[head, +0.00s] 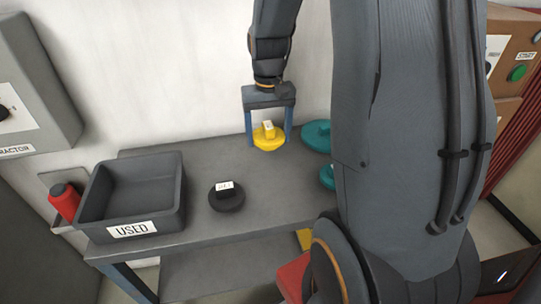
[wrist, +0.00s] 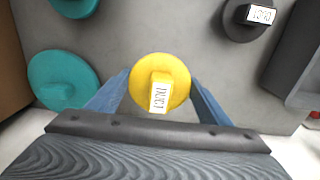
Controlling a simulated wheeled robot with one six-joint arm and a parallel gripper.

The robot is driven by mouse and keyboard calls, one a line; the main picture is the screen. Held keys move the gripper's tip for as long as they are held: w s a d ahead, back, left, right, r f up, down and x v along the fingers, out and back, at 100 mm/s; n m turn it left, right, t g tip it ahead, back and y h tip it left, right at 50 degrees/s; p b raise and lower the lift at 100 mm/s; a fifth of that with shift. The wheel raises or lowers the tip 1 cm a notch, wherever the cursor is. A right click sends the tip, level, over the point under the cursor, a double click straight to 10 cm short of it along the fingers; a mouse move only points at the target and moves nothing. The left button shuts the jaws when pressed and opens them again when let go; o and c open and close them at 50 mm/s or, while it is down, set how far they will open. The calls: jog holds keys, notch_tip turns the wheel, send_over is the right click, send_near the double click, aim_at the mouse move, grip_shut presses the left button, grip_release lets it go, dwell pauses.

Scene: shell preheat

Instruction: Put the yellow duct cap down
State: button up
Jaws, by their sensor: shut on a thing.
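The yellow duct cap (head: 269,137) is a round disc with a raised grip and a white label. My gripper (head: 268,132) is shut on it, with one blue finger on each side. In the wrist view the yellow duct cap (wrist: 160,82) sits between the fingertips, its label facing the camera. It is over the back part of the grey table (head: 190,235). I cannot tell whether it touches the table top or hangs just above it.
A dark cap (head: 227,196) with a white label lies mid-table. A grey bin (head: 132,231) marked USED stands at the left end. Teal caps (head: 317,134) lie right of my gripper, partly hidden by my arm. A red cylinder (head: 65,200) is left of the bin.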

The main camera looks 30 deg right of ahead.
jog(key=shift+s+f+p, duration=0.1)
jog(key=shift+f+p, duration=0.55)
jog(key=shift+f, duration=3.05)
jog(key=o, duration=0.7)
jog(key=shift+f, duration=0.15)
jog(key=o, duration=0.5)
jog(key=shift+c, duration=0.2)
